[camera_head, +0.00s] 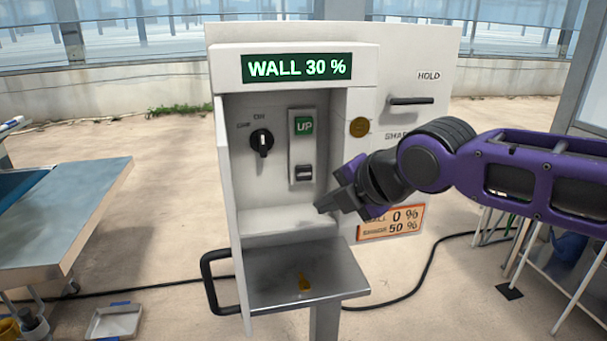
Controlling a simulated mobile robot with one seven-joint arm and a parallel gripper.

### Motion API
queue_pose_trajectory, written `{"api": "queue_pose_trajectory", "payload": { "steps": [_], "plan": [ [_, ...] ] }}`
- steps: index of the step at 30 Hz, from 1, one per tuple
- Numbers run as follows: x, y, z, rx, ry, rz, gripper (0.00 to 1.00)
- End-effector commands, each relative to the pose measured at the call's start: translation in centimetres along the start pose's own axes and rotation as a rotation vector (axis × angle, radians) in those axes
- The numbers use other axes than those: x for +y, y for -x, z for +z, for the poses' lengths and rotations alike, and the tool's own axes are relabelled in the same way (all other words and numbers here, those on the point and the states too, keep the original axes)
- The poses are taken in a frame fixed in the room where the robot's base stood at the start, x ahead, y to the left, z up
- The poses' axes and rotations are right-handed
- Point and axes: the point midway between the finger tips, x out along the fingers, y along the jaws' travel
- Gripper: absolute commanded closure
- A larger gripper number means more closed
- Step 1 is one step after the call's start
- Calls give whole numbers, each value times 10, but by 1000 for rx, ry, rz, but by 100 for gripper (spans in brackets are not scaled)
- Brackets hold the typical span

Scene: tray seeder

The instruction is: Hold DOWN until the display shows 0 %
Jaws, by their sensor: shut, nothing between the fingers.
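The green-lit display (297,68) at the top of the white control box (228,180) reads WALL 30 %. No DOWN label is readable on the lower key. My gripper (328,207) comes in from the right, its fingers shut and empty. In the picture its tips are below and right of the lower key, near the recess floor, with a visible gap between tips and key.
A black OFF/ON knob (262,142) sits left of the plate. My gripper partly covers an orange sign (405,223).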

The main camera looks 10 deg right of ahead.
Motion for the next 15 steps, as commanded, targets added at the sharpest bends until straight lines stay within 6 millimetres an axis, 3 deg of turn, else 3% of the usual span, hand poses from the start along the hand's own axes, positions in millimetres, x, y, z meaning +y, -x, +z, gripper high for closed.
{"api": "queue_pose_trajectory", "payload": {
  "steps": [7,15],
  "plan": [
    [6,-9,5,2,-1,0,100],
    [26,-35,24,2,1,0,100]
  ]
}}
